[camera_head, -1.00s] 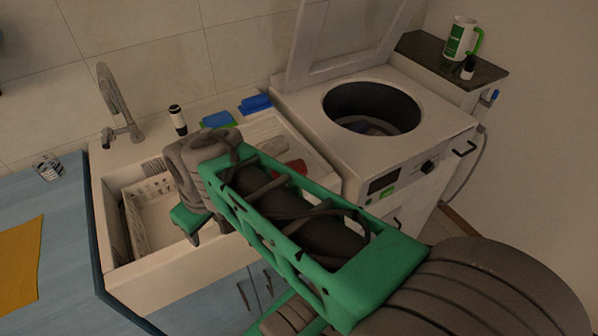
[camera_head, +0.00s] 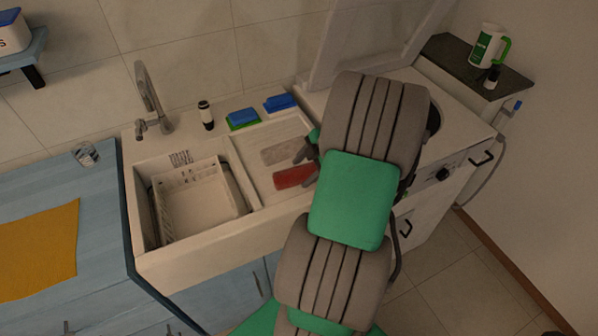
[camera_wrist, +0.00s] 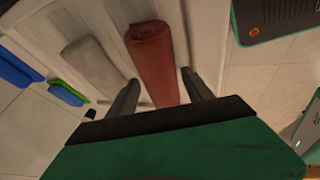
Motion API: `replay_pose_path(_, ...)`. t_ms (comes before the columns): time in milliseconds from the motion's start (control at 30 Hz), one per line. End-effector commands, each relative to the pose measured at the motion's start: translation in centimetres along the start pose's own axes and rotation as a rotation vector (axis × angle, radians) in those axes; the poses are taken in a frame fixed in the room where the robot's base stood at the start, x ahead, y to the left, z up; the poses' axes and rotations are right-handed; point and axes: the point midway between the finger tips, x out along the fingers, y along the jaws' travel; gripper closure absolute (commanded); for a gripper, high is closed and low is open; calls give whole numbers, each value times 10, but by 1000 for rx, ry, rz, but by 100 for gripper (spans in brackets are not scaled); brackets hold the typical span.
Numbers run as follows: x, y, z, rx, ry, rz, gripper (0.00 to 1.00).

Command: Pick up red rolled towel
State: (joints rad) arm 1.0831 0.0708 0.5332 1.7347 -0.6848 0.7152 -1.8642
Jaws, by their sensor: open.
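The red rolled towel (camera_head: 295,176) lies on the ribbed drainboard (camera_head: 259,184) to the right of the sink basin. In the wrist view the red rolled towel (camera_wrist: 151,62) runs up from between my two fingers. My gripper (camera_wrist: 157,80) is open, with one dark finger on each side of the towel and a gap on both sides. I cannot tell whether the fingers have reached the towel's height. In the head view my gripper (camera_head: 308,164) is at the towel's right end, and part of the towel is hidden by my arm.
A grey rolled towel (camera_head: 282,151) lies just behind the red one; it also shows in the wrist view (camera_wrist: 95,62). Blue sponges (camera_head: 243,116) and a dark bottle (camera_head: 206,115) stand along the back ledge. A basket (camera_head: 196,200) sits in the sink. The open washing machine (camera_head: 462,128) is at the right.

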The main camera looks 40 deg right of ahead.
Motion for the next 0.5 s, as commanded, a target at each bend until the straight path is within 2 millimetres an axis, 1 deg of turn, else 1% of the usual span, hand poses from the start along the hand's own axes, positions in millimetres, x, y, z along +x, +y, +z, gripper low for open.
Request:
replay_pose_path(100,12,0,0,1,-1,0,41)
replay_pose_path(300,14,0,1,1,-2,1,41)
replay_pose_path(367,14,0,1,1,-2,1,45)
replay_pose_path(500,14,0,1,1,-3,1,56)
